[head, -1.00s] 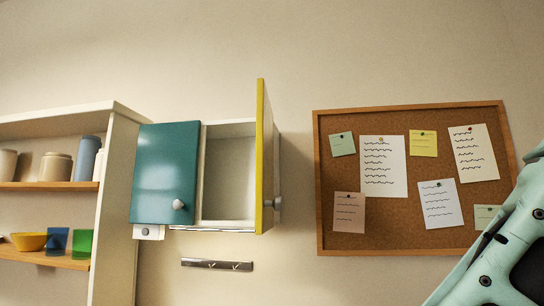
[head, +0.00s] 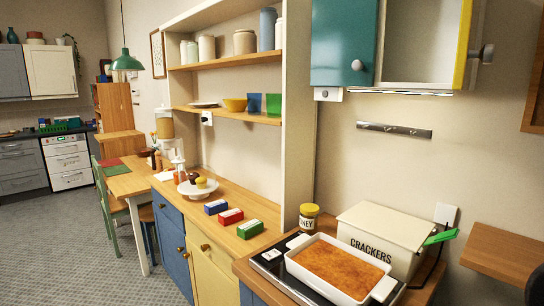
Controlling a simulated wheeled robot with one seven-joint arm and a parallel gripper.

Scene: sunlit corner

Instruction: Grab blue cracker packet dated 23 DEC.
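A blue packet (head: 215,206) lies on the wooden counter, at the back left of a row of three small packets. A red packet (head: 230,216) lies in the middle of the row and a green packet (head: 250,229) lies nearest. Any dates on them are too small to read. A cream tin (head: 385,238) lettered CRACKERS stands farther right, its lid on top; its inside is hidden. My gripper is not in view.
A white dish of orange-brown food (head: 290,258) sits on the hob before the tin. A honey jar (head: 308,216) stands beside it. A cake stand (head: 199,189) is behind the packets. The yellow cupboard door (head: 464,45) hangs open above. A wooden ledge (head: 505,256) juts out at right.

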